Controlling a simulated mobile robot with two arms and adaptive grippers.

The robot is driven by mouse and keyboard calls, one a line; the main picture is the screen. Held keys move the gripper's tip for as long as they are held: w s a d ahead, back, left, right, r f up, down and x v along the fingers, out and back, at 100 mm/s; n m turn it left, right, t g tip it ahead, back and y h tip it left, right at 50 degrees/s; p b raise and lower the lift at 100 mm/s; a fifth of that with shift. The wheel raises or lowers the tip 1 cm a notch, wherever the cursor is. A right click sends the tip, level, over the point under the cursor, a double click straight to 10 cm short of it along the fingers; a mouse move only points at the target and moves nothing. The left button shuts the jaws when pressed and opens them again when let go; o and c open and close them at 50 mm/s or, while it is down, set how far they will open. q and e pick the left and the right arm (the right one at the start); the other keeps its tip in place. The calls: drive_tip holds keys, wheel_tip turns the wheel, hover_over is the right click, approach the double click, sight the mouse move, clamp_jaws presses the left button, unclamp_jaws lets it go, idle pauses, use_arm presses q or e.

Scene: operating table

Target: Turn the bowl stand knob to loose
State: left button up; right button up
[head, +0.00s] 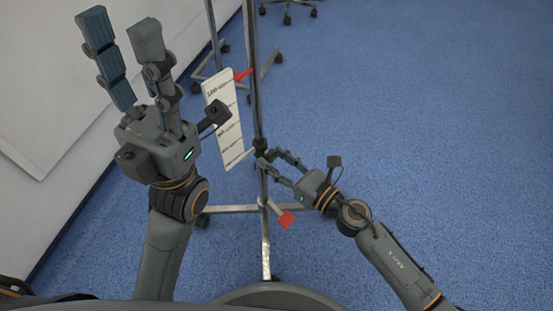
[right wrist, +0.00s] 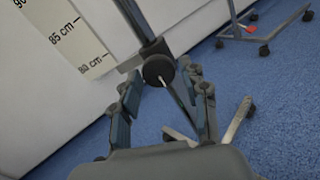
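The bowl stand is a grey metal pole (head: 256,90) on a low base with legs. A dark round knob (right wrist: 158,70) sits on a clamp on the pole. The clamp with the knob also shows in the head view (head: 261,146), small and partly hard to make out. My right gripper (right wrist: 165,80) is open, with one finger on each side below the knob; I cannot tell if either touches it. In the head view my right gripper (head: 271,158) reaches to the pole from the right. My left gripper (head: 120,26) is raised, open and empty, at the upper left.
A white scale board (head: 222,120) with centimetre marks stands left of the pole. A red arrow (head: 243,75) is beside it. Another wheeled stand is behind. Blue floor (head: 430,100) is free at right.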

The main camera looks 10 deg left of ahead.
drive_tip(key=shift+o, duration=0.3)
drive_tip(key=v, duration=1.2)
